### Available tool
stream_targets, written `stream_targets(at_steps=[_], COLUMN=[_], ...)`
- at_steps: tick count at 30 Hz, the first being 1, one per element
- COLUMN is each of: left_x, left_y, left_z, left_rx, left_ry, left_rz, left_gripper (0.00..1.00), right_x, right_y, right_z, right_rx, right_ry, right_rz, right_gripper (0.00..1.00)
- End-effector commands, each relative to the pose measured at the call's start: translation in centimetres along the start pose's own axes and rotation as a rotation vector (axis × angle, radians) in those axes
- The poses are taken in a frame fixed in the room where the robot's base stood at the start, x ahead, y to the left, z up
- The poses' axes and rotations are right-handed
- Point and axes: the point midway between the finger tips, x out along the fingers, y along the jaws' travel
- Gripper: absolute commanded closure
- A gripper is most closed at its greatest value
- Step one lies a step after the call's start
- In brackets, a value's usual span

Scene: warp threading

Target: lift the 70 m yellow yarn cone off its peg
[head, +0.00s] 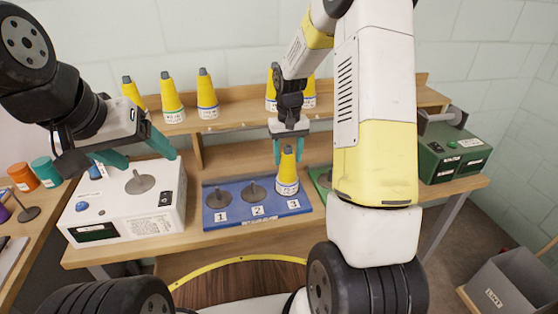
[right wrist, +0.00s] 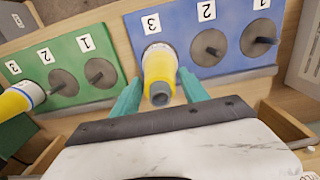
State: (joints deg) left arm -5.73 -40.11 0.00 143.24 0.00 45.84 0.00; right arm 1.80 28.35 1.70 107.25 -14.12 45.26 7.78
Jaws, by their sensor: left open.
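A yellow yarn cone (head: 287,172) with a grey tip and a pale labelled base stands upright at position 3 of the blue board (head: 233,219). Its label is too small to read. My right gripper (head: 288,160) is over it, pointing down, with its teal fingers either side of the cone's upper part. In the right wrist view the cone (right wrist: 158,68) stands between the fingers, which look open with small gaps beside it. The peg under the cone is hidden. My left gripper (head: 146,152) is open and empty above the white box at the left.
Several yellow cones (head: 171,98) stand on the back shelf. Pegs 1 and 2 of the blue board are bare. A green board (right wrist: 68,62) beside it carries another yellow cone (right wrist: 18,100). A white box (head: 130,205) and a green machine (head: 452,147) flank the boards.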

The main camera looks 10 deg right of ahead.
Motion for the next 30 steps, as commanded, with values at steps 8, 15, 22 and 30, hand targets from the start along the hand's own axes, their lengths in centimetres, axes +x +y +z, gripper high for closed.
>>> stream_targets(at_steps=[8,15,22,30], left_x=[0.0,0.0,0.0,0.0], left_y=[0.0,0.0,0.0,0.0], left_z=[0.0,0.0,0.0,0.0], left_rx=[0.0,0.0,0.0,0.0], left_ry=[0.0,0.0,0.0,0.0], left_rz=[0.0,0.0,0.0,0.0], left_gripper=[0.26,0.26,0.26,0.26], right_x=[-1.4,-3.0,-4.7,-6.5], right_y=[0.0,0.0,0.0,0.0], right_z=[-0.1,-0.1,-0.1,-0.1], right_rx=[0.0,-0.001,-0.001,0.0], right_ry=[0.004,0.003,0.003,0.003], right_rz=[0.0,0.0,0.0,0.0], right_gripper=[0.77,0.77,0.77,0.77])
